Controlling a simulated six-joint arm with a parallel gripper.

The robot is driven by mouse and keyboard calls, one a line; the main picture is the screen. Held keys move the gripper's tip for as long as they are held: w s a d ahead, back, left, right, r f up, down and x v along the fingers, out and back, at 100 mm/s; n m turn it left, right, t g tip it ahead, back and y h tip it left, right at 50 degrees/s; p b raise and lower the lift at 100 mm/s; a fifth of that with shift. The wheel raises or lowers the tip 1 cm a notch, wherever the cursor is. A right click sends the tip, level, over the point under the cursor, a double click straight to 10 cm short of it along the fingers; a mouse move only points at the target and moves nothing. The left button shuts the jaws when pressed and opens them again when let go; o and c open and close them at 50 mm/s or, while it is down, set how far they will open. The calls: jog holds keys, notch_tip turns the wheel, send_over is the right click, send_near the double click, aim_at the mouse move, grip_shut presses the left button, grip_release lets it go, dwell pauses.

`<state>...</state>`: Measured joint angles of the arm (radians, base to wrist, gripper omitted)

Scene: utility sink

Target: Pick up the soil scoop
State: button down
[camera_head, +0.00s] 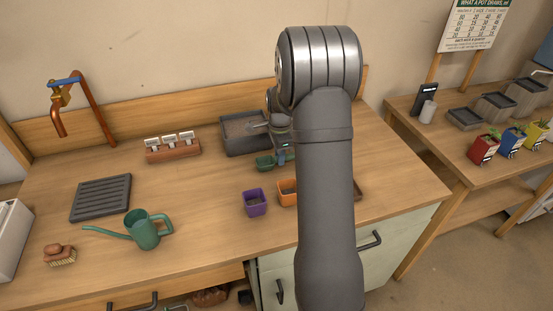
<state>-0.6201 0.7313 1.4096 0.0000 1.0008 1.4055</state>
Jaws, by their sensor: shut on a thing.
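The soil scoop (265,163) is green and shows just in front of the dark grey soil tray (232,149). My gripper (282,157) is at the scoop's right end and is shut on it. The fingertips are small here, and my own arm hides the area to their right. I cannot tell whether the scoop is touching the worktop or held a little above it.
A purple pot (253,204) and an orange pot (287,188) stand in front of the scoop. A wooden label holder (173,152), drain grate (101,198), green watering can (144,232) and brush (60,256) are to the left. The worktop's middle left is clear.

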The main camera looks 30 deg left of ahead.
jog(key=shift+r, duration=0.15)
jog(key=shift+r, duration=0.25)
jog(key=r, duration=0.4)
jog(key=shift+w+d, duration=0.1)
jog(key=shift+d, duration=0.3)
jog(key=d+r, duration=0.6)
jog(key=d, duration=0.5)
jog(key=shift+w, duration=0.25)
